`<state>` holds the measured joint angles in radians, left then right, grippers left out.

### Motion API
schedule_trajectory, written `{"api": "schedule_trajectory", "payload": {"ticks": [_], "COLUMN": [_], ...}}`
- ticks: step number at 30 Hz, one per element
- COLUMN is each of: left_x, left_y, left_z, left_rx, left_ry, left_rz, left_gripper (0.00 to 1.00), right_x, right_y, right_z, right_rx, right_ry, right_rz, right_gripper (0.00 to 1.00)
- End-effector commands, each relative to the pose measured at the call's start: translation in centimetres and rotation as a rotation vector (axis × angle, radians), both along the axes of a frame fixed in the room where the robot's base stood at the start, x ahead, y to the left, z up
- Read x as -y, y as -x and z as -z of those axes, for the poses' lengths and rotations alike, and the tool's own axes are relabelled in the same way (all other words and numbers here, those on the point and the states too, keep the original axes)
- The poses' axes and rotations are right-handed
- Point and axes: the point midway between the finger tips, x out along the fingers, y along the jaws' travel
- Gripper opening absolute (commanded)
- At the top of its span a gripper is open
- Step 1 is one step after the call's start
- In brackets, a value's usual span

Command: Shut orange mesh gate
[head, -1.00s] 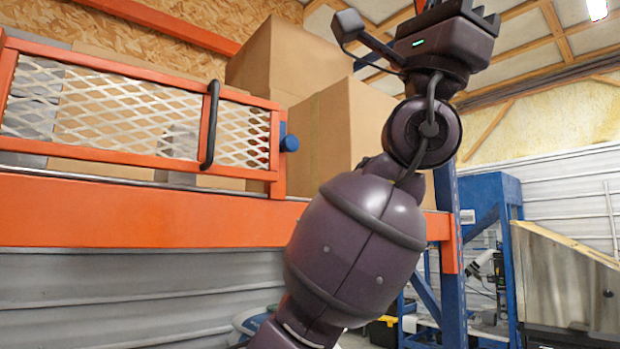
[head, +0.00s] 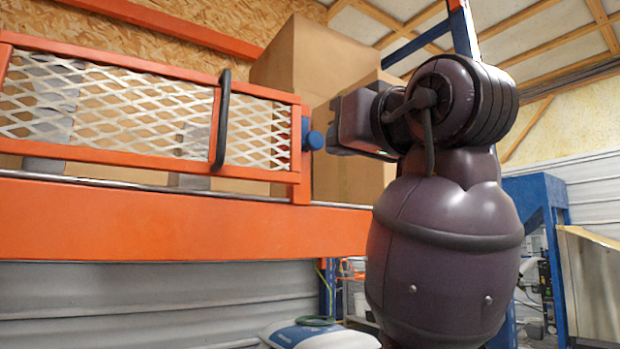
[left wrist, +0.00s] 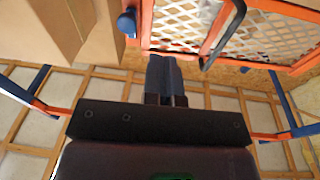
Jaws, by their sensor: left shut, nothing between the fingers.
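The orange mesh gate (head: 215,125) runs along the front of the shelf, its bottom bar just above the orange beam. A black upright handle (head: 221,118) is on it, and a blue knob (head: 314,140) is at its right end. I cannot tell whether the gate is fully shut. The left wrist view shows the gate (left wrist: 212,28), handle (left wrist: 224,33) and knob (left wrist: 126,23) at the top. My left gripper (left wrist: 164,62) is shut and empty, its fingertips near the gate's knob end, apparently apart from it. In the head view its fingers are hidden. My right gripper is not in view.
Cardboard boxes (head: 312,62) stand on the shelf behind the gate and to its right. The orange beam (head: 170,220) runs below the gate. A blue upright (head: 462,30) rises behind my arm. A white bag (head: 318,338) lies low in front.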

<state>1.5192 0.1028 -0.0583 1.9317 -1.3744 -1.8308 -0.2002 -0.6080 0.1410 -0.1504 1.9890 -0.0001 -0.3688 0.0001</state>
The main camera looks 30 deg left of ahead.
Motion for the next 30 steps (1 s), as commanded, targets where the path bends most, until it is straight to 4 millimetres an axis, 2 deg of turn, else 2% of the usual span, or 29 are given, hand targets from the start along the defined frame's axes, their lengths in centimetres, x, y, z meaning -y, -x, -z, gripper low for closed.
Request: {"api": "schedule_trajectory", "payload": {"ticks": [5, 11, 21, 30], "left_x": [0.1, -0.8, -5.8, -10.1], "left_y": [-0.5, -1.0, -3.5, -5.9], "left_z": [1.8, 2.0, 1.9, 1.8], "left_rx": [-0.024, -0.014, -0.014, -0.014], "left_ry": [0.114, 0.133, 0.132, 0.129], "left_rz": [0.029, 0.028, 0.026, 0.027], "left_gripper": [0.00, 0.00, 0.00, 0.00], "right_x": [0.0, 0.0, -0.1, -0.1], "right_y": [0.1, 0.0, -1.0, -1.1], "right_z": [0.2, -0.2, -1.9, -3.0], "right_rx": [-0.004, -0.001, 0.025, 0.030], "right_ry": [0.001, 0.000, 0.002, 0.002], "right_rz": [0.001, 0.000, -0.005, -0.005], "right_gripper": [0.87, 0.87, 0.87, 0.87]}}
